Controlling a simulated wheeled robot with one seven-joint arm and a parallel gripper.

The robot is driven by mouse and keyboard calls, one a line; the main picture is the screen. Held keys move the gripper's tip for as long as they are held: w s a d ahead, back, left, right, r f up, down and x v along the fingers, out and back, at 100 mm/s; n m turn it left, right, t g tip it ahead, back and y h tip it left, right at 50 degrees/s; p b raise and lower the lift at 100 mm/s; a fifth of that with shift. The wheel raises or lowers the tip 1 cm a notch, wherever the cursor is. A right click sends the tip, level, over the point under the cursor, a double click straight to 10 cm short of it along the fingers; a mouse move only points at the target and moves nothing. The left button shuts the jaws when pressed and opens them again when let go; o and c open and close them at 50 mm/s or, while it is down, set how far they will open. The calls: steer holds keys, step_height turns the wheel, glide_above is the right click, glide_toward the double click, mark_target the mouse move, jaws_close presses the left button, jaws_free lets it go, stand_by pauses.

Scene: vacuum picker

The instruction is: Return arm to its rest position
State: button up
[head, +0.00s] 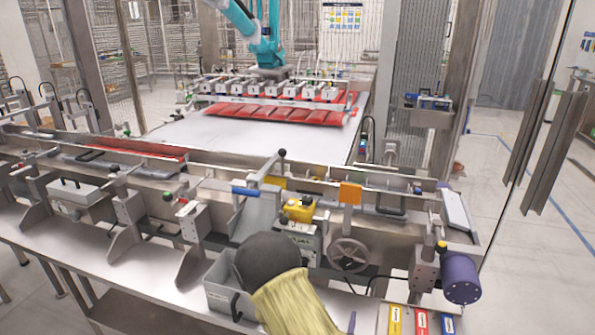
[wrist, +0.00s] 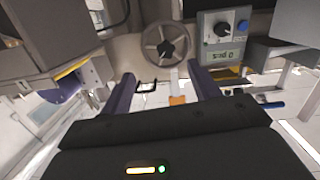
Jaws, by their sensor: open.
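My gripper (wrist: 162,82) shows in the wrist view with its two purple fingers spread apart. Nothing sits between them. Beyond the fingertips is a handwheel (wrist: 166,42), and up and to the right is a grey control box (wrist: 221,38) with a knob, a blue button and a digital display. In the head view, my arm (head: 290,298), with a yellowish sleeve and a dark rounded joint, reaches up from the bottom edge over the bench front. It hides part of the bench there, and the gripper is not clearly visible in that view.
A long steel machine bench (head: 135,310) crosses the head view. A grey bin (head: 222,290) stands left of my arm; the handwheel (head: 348,254) and a purple cylinder (head: 461,278) are to its right. A teal robot arm (head: 262,40) stands behind. Open floor (head: 535,255) lies at right.

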steer(key=s+d+r+n+g+y, duration=0.2)
steer(key=s+r+g+y, duration=0.1)
steer(key=s+r+g, duration=0.3)
steer(key=s+d+r+n+g+y, duration=0.1)
steer(key=s+d+r+g+y, duration=0.25)
steer(key=s+g, duration=0.4)
steer(key=w+p+v, duration=0.2)
steer(key=p+v, duration=1.1)
steer(key=p, duration=0.1)
steer(key=shift+w+a+r+h, duration=0.3)
steer(key=shift+a+r+h, duration=0.05)
steer(key=shift+a+r, duration=0.35)
steer(key=shift+f, duration=0.1)
stand_by(1.7)
